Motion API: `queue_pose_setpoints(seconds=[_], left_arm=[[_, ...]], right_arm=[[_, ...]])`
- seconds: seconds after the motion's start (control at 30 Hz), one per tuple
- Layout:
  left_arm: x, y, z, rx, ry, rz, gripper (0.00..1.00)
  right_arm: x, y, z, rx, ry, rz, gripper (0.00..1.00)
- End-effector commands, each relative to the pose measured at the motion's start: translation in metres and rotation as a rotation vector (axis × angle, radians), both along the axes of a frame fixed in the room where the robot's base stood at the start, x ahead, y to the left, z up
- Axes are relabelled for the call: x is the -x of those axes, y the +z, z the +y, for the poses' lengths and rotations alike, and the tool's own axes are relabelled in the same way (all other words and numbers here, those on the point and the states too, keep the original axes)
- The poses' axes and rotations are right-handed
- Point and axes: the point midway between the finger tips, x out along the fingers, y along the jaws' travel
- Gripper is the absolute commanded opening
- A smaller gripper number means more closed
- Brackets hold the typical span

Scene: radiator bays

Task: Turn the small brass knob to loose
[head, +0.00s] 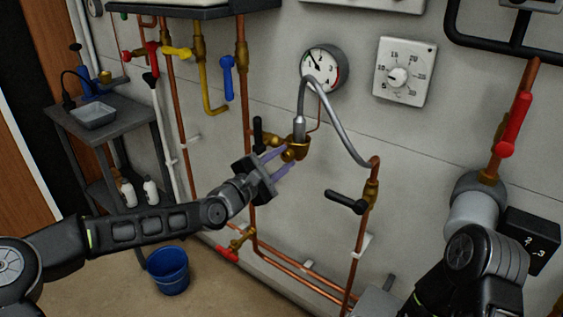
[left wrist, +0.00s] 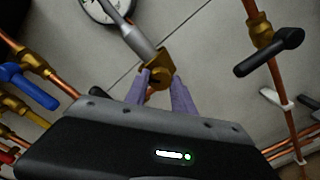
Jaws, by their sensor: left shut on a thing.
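The small brass knob (head: 289,155) sits on the front of a brass fitting (head: 300,142) below the braided grey hose. My left gripper (head: 282,159) reaches it from the lower left and is shut on the knob, one finger on each side. In the left wrist view the knob (left wrist: 160,75) shows between the two purple fingers (left wrist: 163,92), which partly hide it. The fitting's brass block (left wrist: 153,62) shows just behind it. My right gripper cannot be made out; only parts of my right arm show at the lower right.
A pressure gauge (head: 324,68) and a dial thermostat (head: 404,72) are on the wall above. Black-handled valves flank the fitting, one at right (head: 346,201). Blue (head: 227,78), yellow and red valve handles are at upper left. A blue bucket (head: 168,271) stands on the floor.

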Motion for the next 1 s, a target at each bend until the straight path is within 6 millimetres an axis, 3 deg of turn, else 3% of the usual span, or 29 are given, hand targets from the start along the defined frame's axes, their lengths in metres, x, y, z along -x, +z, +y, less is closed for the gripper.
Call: queue_pose_setpoints(seconds=[0.5,1.0], left_arm=[[-0.001,-0.003,0.001,0.401,0.002,0.289,0.00],[0.000,-0.001,0.000,0.706,0.000,0.513,0.00]], right_arm=[[0.000,-0.028,0.000,0.001,0.002,-0.001,0.36],[0.000,-0.043,0.000,0.001,0.003,-0.001,0.36]])
